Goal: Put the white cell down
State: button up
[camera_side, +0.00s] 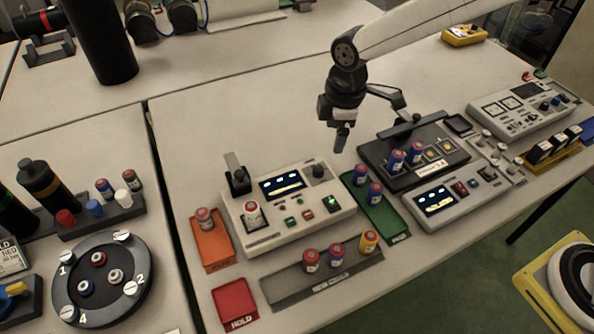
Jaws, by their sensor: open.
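A white cell (251,212) with a reddish top stands upright in the slot at the left of the pale tester (285,234). A similar pale cell (204,218) stands in the orange tray (211,250) to its left. I cannot tell which one the task means. My gripper (368,124) is open and empty, above and behind the tester, to the left of the black device (440,165). It is clear of both pale cells.
A green tray (388,220) with blue cells is right of the tester. A grey rack (290,290) with red and yellow cells and a red HOLD tray (235,305) are in front. A round numbered carousel (130,292) stands on the left table.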

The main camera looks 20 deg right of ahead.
jog(key=s+d+m+t, duration=0.1)
jog(key=s+d+m, duration=1.3)
jog(key=d, duration=0.5)
jog(key=shift+s+f, duration=0.25)
jog(key=shift+s, duration=0.6)
jog(key=shift+c, duration=0.2)
